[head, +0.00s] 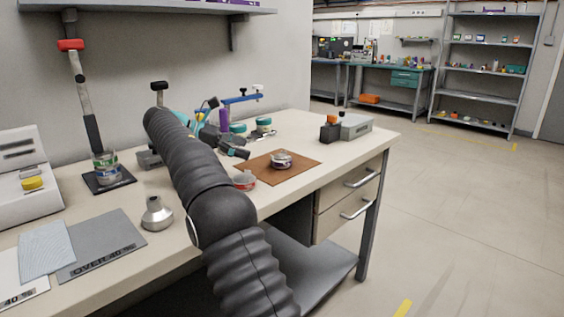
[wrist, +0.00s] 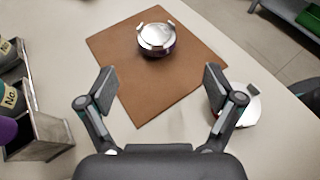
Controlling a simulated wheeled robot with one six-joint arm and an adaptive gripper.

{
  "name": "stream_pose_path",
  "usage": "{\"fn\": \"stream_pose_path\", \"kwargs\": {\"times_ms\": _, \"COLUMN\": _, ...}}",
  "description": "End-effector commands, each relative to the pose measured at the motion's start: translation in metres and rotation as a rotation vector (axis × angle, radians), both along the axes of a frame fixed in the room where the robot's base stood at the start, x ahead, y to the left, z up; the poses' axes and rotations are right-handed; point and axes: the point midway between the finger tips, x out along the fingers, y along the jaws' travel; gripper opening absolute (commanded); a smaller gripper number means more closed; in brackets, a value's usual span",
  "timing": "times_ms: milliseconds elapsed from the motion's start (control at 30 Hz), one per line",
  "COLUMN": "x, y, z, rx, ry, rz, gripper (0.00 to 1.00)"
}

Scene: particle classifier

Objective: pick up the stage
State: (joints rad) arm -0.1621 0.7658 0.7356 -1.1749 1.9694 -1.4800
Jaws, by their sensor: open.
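A round piece with a shiny metal top and small side clips, which I take to be the stage (wrist: 157,38), sits on a brown mat (wrist: 125,70). In the head view the stage (head: 281,160) shows a dark and light banded side on the same mat (head: 262,173). My gripper (wrist: 160,84) is open and empty, its two fingers spread over the near part of the mat. The stage lies beyond the fingertips, between their lines and apart from them. In the head view my arm partly hides the bench, and my gripper (head: 236,150) is left of the mat.
A shallow round dish (head: 244,181) stands by the mat's near edge, beside my right finger in the wrist view (wrist: 243,104). A metal holder (wrist: 45,138) with labelled pieces is at left. A grey box (head: 356,126) stands at the bench's right end.

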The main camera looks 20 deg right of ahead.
Motion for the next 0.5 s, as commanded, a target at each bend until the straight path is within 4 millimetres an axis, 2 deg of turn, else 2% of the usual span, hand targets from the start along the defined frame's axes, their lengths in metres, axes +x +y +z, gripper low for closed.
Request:
{"fn": "stream_pose_path", "kwargs": {"times_ms": 300, "x": -0.011, "y": -0.045, "z": -0.019, "rx": 0.001, "ry": 0.000, "rz": -0.003, "gripper": 0.91}}
{"fn": "stream_pose_path", "kwargs": {"times_ms": 500, "x": -0.014, "y": -0.057, "z": -0.024, "rx": 0.001, "ry": -0.002, "rz": -0.002, "gripper": 0.91}}
